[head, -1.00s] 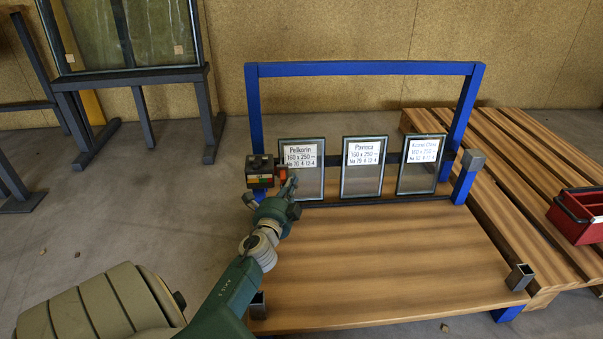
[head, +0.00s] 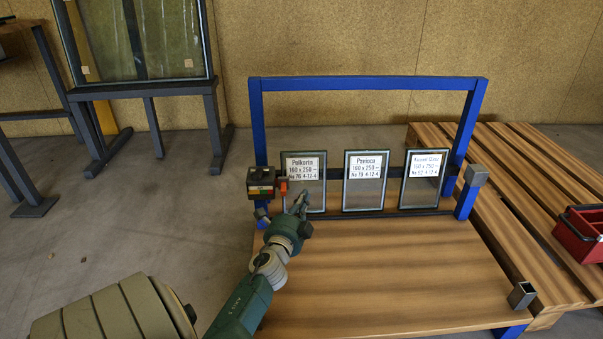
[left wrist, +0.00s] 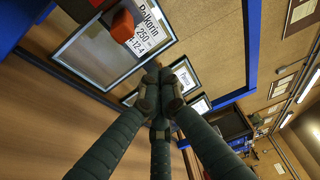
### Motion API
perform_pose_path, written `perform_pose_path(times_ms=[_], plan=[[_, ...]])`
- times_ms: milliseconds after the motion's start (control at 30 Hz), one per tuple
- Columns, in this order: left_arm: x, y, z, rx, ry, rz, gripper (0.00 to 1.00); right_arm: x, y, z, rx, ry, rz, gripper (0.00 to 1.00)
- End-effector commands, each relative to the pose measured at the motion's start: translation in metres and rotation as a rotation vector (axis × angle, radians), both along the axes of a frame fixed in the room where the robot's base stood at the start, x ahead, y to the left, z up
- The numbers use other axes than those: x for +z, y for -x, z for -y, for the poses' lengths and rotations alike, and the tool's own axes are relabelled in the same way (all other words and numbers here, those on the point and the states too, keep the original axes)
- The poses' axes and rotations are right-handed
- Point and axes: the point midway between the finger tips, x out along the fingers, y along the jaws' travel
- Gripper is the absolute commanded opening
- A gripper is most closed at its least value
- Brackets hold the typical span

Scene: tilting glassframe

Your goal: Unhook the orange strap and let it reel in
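The orange strap end (head: 283,186) is a small orange block on the right side of a dark box with coloured bands (head: 261,183), on the left post of the blue frame. No length of strap shows across the panes. The orange block also shows in the left wrist view (left wrist: 122,27), in front of the first labelled pane. My left gripper (head: 303,197) is just right of and below the orange block, in front of that pane. In the left wrist view its fingertips (left wrist: 160,92) meet, with nothing visible between them. My right gripper is not in view.
Three labelled glass panes lean in the blue frame (head: 368,83), over a wooden deck (head: 390,265). A grey block (head: 476,175) caps the short right post. A slatted pallet (head: 510,165) and red crate (head: 582,235) are right. Bare floor lies left.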

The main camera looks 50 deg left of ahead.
Motion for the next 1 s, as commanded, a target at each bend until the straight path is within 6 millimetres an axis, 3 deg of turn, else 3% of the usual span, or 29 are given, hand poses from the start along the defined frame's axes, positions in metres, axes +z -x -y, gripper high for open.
perform_pose_path(times_ms=[200, 400, 1000], plan=[[0.002, 0.04, 0.023, 0.001, 0.004, 0.0, 0.0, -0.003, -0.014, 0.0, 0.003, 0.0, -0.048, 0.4], [0.002, 0.063, 0.036, 0.001, 0.0, 0.0, 0.0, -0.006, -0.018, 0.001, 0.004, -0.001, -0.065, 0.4], [0.002, 0.068, 0.04, -0.002, -0.003, 0.001, 0.0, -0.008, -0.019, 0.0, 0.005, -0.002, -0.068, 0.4]])
